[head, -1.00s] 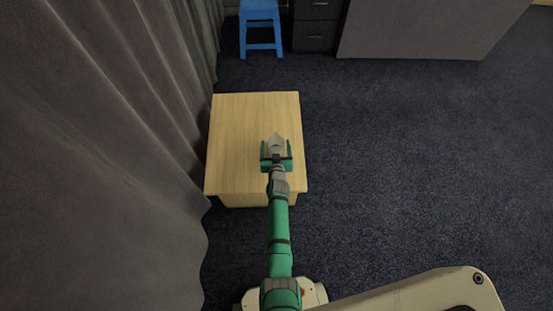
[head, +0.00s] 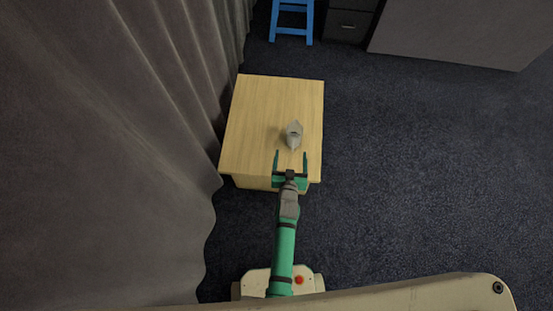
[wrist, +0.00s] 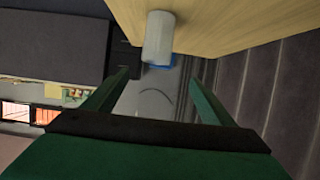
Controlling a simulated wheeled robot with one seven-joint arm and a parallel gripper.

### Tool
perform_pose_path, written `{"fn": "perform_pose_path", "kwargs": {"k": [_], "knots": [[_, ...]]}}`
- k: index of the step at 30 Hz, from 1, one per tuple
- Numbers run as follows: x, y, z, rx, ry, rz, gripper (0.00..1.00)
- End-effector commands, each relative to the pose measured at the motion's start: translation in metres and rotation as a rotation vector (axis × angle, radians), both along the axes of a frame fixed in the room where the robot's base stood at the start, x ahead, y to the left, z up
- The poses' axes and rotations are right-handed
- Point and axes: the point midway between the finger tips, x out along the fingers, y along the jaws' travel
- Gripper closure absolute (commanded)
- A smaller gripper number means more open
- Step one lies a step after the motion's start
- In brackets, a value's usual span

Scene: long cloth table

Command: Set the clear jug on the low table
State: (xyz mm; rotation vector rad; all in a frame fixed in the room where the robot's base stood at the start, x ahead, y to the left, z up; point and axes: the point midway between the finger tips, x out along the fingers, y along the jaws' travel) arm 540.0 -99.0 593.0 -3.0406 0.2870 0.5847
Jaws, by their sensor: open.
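The clear jug (head: 294,134) looks pale grey and stands on the low wooden table (head: 258,105), right of the table's middle. In the wrist view the jug (wrist: 159,38) shows beyond the fingertips, against the wooden tabletop (wrist: 225,22). My gripper (head: 290,156) is open and empty at the near edge of the table, with its two green fingers apart and pointing toward the jug. In the wrist view the fingers (wrist: 158,82) are spread wide with nothing between them. The jug's underside is hidden.
A grey curtain (head: 130,140) hangs close along the table's left side. A blue stool (head: 292,22) and a dark drawer cabinet (head: 349,24) stand beyond the table, with a grey panel (head: 455,30) to their right. The dark carpet (head: 420,170) on the right is clear.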

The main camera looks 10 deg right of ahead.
Motion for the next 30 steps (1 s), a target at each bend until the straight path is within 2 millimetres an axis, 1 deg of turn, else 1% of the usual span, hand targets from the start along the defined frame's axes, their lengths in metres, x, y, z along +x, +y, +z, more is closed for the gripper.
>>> {"fn": "perform_pose_path", "kwargs": {"k": [1, 5, 6, 8, 9, 11, 12, 14, 15, 17, 18, 20, 21, 24, 27, 30], "knots": [[-0.022, 0.009, 0.002, -0.001, 0.001, 0.008, 0.22], [-0.074, 0.029, 0.020, -0.007, -0.016, 0.030, 0.22], [-0.089, 0.034, 0.028, -0.009, -0.024, 0.036, 0.22], [-0.112, 0.042, 0.039, -0.010, -0.030, 0.046, 0.22], [-0.126, 0.047, 0.048, -0.013, -0.037, 0.054, 0.22], [-0.148, 0.054, 0.062, -0.014, -0.045, 0.063, 0.22], [-0.162, 0.059, 0.072, -0.014, -0.051, 0.071, 0.22], [-0.182, 0.065, 0.089, -0.014, -0.060, 0.082, 0.22], [-0.195, 0.068, 0.100, -0.016, -0.066, 0.089, 0.22], [-0.213, 0.074, 0.118, -0.017, -0.075, 0.101, 0.22], [-0.224, 0.077, 0.131, -0.016, -0.081, 0.108, 0.22], [-0.241, 0.081, 0.151, -0.016, -0.090, 0.119, 0.22], [-0.251, 0.084, 0.165, -0.017, -0.096, 0.127, 0.22], [-0.274, 0.090, 0.200, -0.016, -0.110, 0.147, 0.22], [-0.291, 0.094, 0.231, -0.015, -0.125, 0.163, 0.22], [-0.301, 0.097, 0.255, -0.015, -0.135, 0.176, 0.22]]}}
